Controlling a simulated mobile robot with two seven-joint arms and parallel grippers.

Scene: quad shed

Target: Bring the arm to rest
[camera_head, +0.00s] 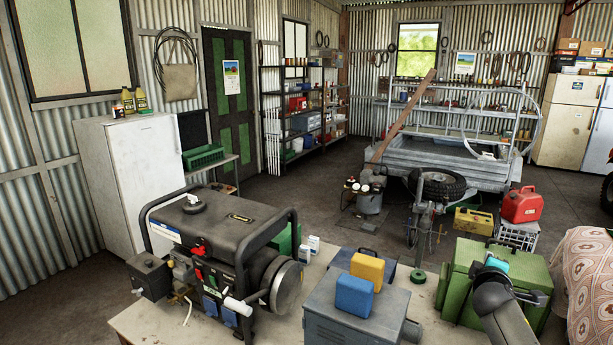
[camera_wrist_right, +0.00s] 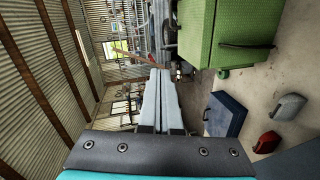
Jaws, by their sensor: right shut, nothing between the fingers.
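My right arm comes in at the lower right of the head view, above and in front of a green metal box (camera_head: 460,287). A cyan band shows near its wrist. In the right wrist view my right gripper (camera_wrist_right: 160,72) has its two pale grey fingers side by side, touching, with nothing between them. The fingers are clear of the green box (camera_wrist_right: 232,35), which is to their right in that tilted view. My left arm and left gripper are not in view.
A generator (camera_head: 222,252) stands on the bench at left. A red fuel can (camera_head: 521,204) stands on a crate behind the green box. A patterned cloth (camera_head: 590,285) is at right.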

